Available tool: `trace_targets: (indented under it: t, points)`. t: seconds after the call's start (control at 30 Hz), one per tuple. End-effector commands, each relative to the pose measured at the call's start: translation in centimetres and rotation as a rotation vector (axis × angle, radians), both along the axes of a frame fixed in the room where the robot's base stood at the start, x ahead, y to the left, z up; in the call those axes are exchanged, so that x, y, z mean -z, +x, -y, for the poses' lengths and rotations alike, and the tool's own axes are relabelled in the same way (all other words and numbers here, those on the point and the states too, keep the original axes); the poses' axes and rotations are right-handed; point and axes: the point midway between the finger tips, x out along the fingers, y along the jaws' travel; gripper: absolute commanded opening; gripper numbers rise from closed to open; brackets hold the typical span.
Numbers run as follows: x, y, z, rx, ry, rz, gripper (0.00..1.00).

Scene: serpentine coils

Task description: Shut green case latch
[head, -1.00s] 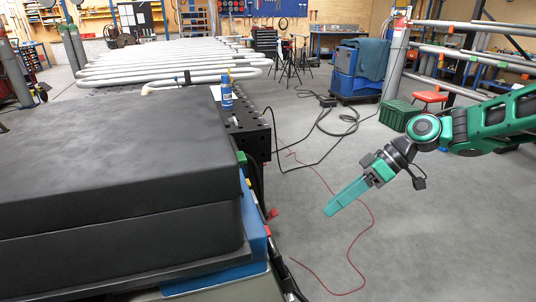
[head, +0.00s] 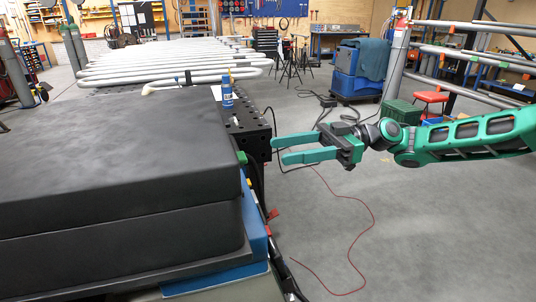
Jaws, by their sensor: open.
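My gripper (head: 278,151) is open and empty, its two green fingers pointing left with a gap between them. It hangs over the floor, to the right in the picture of the perforated black table's end. A green ribbed case (head: 402,112) stands on the floor at the right, behind my arm, which covers its lower part. I cannot make out a latch on it. A small green part (head: 241,157) shows at the right edge of the big black padded block; I cannot tell if it is a latch. My fingers are apart from both.
The black padded block (head: 110,150) fills the left. A blue spray can (head: 227,92) stands on the perforated black table (head: 248,132). Silver coils (head: 165,65) lie behind. A red cable (head: 350,235) and black cables cross the floor. A red stool (head: 430,97) stands at right.

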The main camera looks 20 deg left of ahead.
Motion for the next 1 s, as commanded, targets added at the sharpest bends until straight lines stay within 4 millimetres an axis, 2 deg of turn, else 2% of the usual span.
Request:
trace_targets:
  t: [0.2,0.4,0.8,0.83,0.9,1.0]
  points:
    - [0.0,-2.1,-3.3,-0.002,-0.003,-0.001,0.5]
    - [0.1,-3.2,-5.2,-0.001,-0.003,-0.002,0.5]
    - [0.1,-3.6,-5.8,0.0,-0.004,0.0,0.5]
    - [0.1,-3.5,-5.8,0.0,-0.004,0.0,0.45]
    - [0.1,-3.5,-5.8,0.0,-0.004,0.0,0.28]
    - [0.1,-3.5,-5.8,0.002,-0.003,-0.001,0.09]
